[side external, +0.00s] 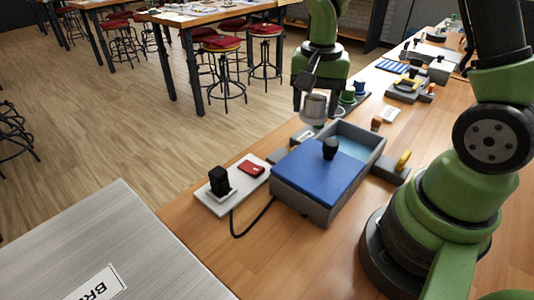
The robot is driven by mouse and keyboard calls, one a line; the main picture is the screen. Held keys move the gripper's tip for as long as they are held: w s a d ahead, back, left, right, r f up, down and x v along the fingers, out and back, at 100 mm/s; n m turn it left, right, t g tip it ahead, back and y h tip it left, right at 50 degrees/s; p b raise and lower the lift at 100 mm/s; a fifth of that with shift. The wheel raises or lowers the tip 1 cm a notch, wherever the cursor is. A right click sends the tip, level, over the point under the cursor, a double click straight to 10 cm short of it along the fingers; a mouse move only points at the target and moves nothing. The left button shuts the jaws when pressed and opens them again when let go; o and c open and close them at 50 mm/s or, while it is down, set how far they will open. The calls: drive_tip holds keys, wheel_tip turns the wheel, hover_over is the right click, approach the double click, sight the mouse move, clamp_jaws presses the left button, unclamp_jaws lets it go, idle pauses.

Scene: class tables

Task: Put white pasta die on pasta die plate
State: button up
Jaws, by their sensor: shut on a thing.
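The white pasta die (314,107), a pale grey-white round piece, is between the fingers of my gripper (312,102). My gripper points down and is shut on it, above the far left corner of the blue-lidded box. Just right of it, a green die (348,97) and a blue die (360,88) stand on a dark plate (362,101), which looks like the pasta die plate. The gripper and the white die hide part of that area. I cannot tell the exact gap between the white die and what lies under it.
A grey box (318,214) with a blue lid (312,174) and black knob stands in front. A pale board (209,200) holds a black plug (219,181) and red switch (251,168), with a cable. More devices (408,86) line the table's far end. Bare wood (290,262) shows in front.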

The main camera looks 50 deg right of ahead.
drive_tip(key=a+r+n, duration=0.2)
drive_tip(key=a+n, duration=0.4)
drive_tip(key=n, duration=0.6)
drive_tip(key=shift+w+a+r, duration=0.2)
drive_tip(key=shift+w, duration=0.25)
drive_tip(key=m, duration=1.5)
hover_over(393, 151)
wheel_tip(393, 151, down, 12)
drive_tip(key=shift+a+f, duration=0.1)
drive_tip(key=shift+f, duration=2.45)
drive_tip(key=shift+f, duration=0.1)
